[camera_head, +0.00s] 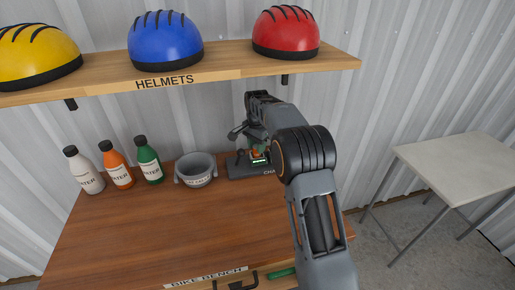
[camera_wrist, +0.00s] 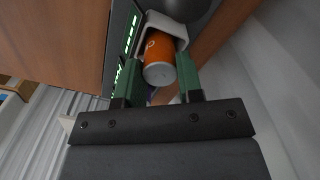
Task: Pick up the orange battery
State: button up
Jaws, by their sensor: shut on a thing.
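The orange battery (camera_wrist: 159,50) is a short orange cylinder with a pale grey end. In the wrist view it sits between the green fingers of my gripper (camera_wrist: 158,82), which is shut on it. The battery still appears within a pale holder on the dark charger (camera_wrist: 120,45), which has lit green bars. In the head view my gripper (camera_head: 256,146) is over the charger (camera_head: 250,171) at the back right of the bench. Only a small orange patch of the battery (camera_head: 257,154) shows there; my arm and gripper hide the rest.
A grey bucket (camera_head: 196,170) stands left of the charger, with white, orange and green bottles (camera_head: 118,166) further left. The helmet shelf (camera_head: 215,70) hangs above. The front of the wooden bench (camera_head: 170,230) is clear. A pale table (camera_head: 460,165) stands at the right.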

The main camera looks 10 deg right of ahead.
jog(key=r, duration=0.2)
jog(key=shift+s+r, duration=0.25)
jog(key=shift+r, duration=0.15)
jog(key=s+b, duration=0.4)
jog(key=s, duration=1.3)
jog(key=shift+s, duration=0.25)
jog(key=shift+r, duration=0.15)
jog(key=shift+r+p, duration=2.25)
jog(key=shift+r, duration=0.1)
